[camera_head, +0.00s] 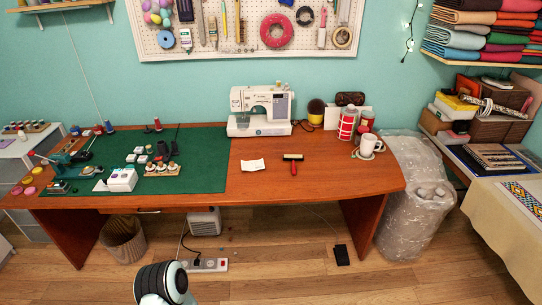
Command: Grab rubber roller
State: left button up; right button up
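The rubber roller (293,158) lies on the bare wood of the table, right of its middle. It has a dark roller across the far end and a red handle pointing toward the front edge. Nothing touches it. Part of one of my arms (163,284) shows at the bottom of the view, well short of the table. No gripper fingers are visible, so neither gripper can be seen here.
The wooden table (330,190) has free wood around the roller. A green mat (206,175) with small items covers the left. A power strip (205,265) lies on the floor.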

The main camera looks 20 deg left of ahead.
aim_at(294, 169)
jog(key=i+l+u, duration=0.15)
jog(key=u, duration=0.2)
jog(key=i+l+u, duration=0.7)
jog(key=k+j, duration=0.1)
